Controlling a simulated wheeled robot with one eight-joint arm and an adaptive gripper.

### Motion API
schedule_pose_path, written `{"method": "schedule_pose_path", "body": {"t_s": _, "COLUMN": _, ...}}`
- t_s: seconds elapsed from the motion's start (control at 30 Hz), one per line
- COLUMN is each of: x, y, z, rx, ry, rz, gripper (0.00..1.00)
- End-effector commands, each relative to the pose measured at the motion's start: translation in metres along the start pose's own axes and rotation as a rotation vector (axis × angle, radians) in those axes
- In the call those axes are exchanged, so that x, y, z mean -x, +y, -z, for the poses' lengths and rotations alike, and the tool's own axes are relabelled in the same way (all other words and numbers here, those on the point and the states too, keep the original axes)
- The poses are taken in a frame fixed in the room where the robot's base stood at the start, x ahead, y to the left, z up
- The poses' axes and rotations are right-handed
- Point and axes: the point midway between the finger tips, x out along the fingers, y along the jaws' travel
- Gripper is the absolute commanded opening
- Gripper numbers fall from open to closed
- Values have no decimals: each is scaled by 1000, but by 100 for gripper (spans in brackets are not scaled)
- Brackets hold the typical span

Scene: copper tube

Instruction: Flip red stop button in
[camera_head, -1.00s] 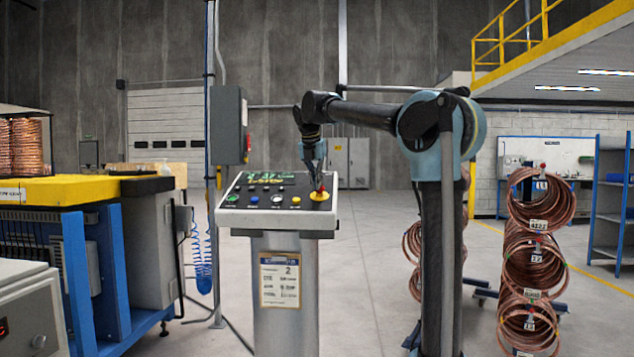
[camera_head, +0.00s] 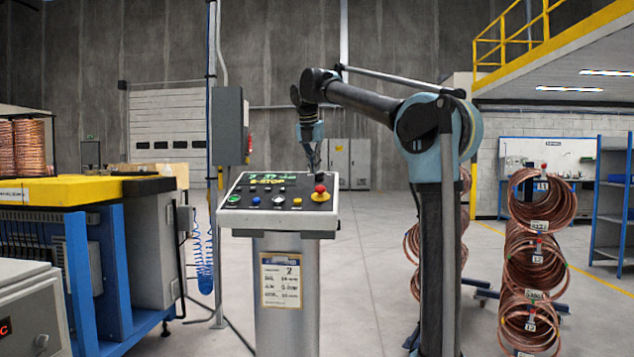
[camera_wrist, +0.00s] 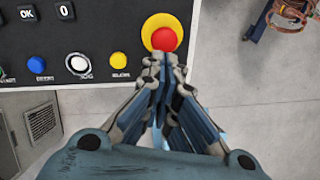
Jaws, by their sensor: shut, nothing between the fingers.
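The red stop button (camera_head: 320,188) sits on a yellow round base (camera_head: 321,196) at the right end of the black control panel top. The wrist view shows it as a red knob (camera_wrist: 164,39) on a yellow disc (camera_wrist: 163,24). My gripper (camera_head: 313,173) is shut and empty, pointing down just above and behind the button in the head view. In the wrist view my gripper's fingertips (camera_wrist: 164,58) appear at the near edge of the red knob. I cannot tell whether they touch it.
The control panel (camera_head: 275,222) stands on a grey pedestal and has green, blue, white and yellow buttons left of the red one. A grey box (camera_head: 229,126) hangs on a post behind. Copper coils (camera_head: 535,250) stand at right. Floor between is clear.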

Motion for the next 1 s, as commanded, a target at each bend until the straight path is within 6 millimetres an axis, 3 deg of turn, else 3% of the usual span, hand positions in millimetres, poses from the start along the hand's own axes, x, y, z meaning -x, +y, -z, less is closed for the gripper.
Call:
{"method": "schedule_pose_path", "body": {"t_s": 0.2, "x": 41, "y": -3, "z": 0, "rx": -1, "ry": -2, "rz": 0, "gripper": 0}}
{"method": "schedule_pose_path", "body": {"t_s": 0.4, "x": 62, "y": -3, "z": 0, "rx": -1, "ry": -2, "rz": 0, "gripper": 0}}
{"method": "schedule_pose_path", "body": {"t_s": 1.0, "x": 68, "y": -2, "z": 0, "rx": -1, "ry": -2, "rz": 0, "gripper": 0}}
